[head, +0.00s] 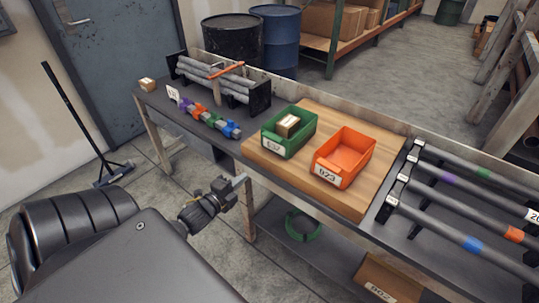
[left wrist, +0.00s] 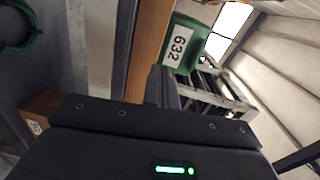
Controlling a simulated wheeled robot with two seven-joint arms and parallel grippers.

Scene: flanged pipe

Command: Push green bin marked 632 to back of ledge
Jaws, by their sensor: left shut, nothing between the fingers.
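In the left wrist view, the shut fingers (left wrist: 163,86) point toward the green bin (left wrist: 196,30), whose 632 label shows rotated. My right gripper is not in view.
An orange bin (head: 345,155) marked 923 stands close to the right of the green bin. Coloured fittings (head: 205,117) and a pipe rack (head: 220,78) lie to the left; long pipes (head: 465,200) lie to the right. A low back wall (head: 330,98) runs behind the board.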

